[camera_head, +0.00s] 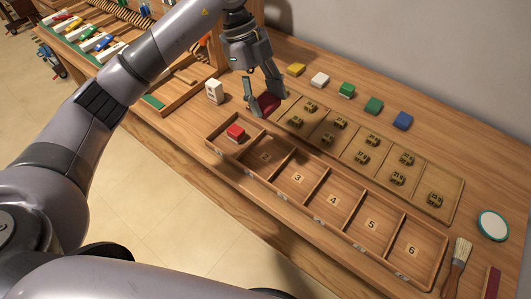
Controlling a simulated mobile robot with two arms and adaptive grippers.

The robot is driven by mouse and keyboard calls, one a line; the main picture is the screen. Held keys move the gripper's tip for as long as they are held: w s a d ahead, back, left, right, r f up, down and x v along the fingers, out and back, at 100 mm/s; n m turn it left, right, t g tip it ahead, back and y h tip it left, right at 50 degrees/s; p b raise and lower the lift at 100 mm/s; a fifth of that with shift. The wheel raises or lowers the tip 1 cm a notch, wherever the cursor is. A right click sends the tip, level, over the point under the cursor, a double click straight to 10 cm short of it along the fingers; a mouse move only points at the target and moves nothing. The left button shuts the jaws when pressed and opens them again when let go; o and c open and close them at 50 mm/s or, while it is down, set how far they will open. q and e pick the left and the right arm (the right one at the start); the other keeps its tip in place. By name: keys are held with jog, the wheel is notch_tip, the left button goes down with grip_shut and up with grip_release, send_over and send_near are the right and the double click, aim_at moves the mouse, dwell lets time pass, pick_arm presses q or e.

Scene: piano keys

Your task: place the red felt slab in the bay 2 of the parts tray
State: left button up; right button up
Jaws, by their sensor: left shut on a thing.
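My left gripper (265,103) is shut on a dark red slab (268,104), seemingly the red felt slab, just behind the left end of the parts tray. The fingers partly hide the slab, and I cannot tell whether it touches the bench. The wooden parts tray (308,206) has a row of numbered bays. Bay 2 (264,157) is empty, to the front of the gripper. The bay left of it holds a bright red block (235,132) with a pale base. My right gripper is not in view.
A wooden board (376,136) with several small brass-coloured pieces lies behind the tray. Coloured blocks, including a blue one (402,120), line the back. A white block (214,91) stands left of the gripper. A brush (456,265) and a round dish (493,225) lie at right.

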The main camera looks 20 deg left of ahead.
pick_arm(q)
jog(key=p, duration=0.2)
send_over(270, 159)
jog(key=a, duration=0.1)
jog(key=f, duration=1.4)
jog(key=shift+w+a+f, duration=0.15)
jog(key=shift+a+f, duration=0.05)
jog(key=shift+f, duration=2.6)
jog(key=shift+f, duration=0.1)
jog(key=o, duration=0.8)
jog(key=shift+o, duration=0.2)
jog(key=b+v, duration=0.1)
jog(key=v, duration=1.1)
jog(key=shift+d, duration=0.1)
